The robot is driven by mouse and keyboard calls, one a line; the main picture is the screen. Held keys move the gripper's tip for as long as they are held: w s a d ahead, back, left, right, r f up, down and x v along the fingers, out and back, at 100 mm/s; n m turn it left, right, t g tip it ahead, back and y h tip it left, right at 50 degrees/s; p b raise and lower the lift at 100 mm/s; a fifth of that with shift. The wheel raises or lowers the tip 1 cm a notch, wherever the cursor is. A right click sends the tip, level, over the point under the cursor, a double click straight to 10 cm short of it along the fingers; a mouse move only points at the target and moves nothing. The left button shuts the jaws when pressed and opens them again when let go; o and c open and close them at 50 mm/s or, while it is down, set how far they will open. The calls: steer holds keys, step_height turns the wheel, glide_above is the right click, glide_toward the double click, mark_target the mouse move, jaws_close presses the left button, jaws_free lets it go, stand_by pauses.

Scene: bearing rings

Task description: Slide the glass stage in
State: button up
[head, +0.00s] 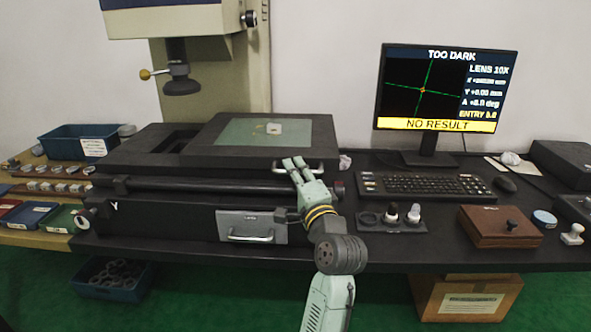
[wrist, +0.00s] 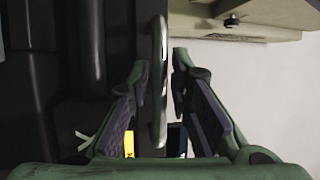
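The glass stage is a dark slab with a pale green glass plate (head: 240,137) set in it. It sits on the black machine bed, to the right of and in front of the lens (head: 179,82). A small light part (head: 274,127) lies on the glass. A pale bar handle (head: 322,168) runs along the stage's front edge. My gripper (head: 294,163) is at the left part of this handle. In the wrist view the bar (wrist: 158,80) passes between my two fingers (wrist: 161,82), with narrow gaps beside it. The fingers look open around it, not closed on it.
A drawer with a handle (head: 250,238) is below the stage. A monitor (head: 440,90) reads "TOO DARK" and "NO RESULT". A keyboard (head: 424,186), a holder with small pieces (head: 391,222) and a brown box (head: 499,227) stand to the right. Blue bins are at left.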

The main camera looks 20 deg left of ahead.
steer(key=shift+c, duration=0.5)
jaws_close()
stand_by(0.3)
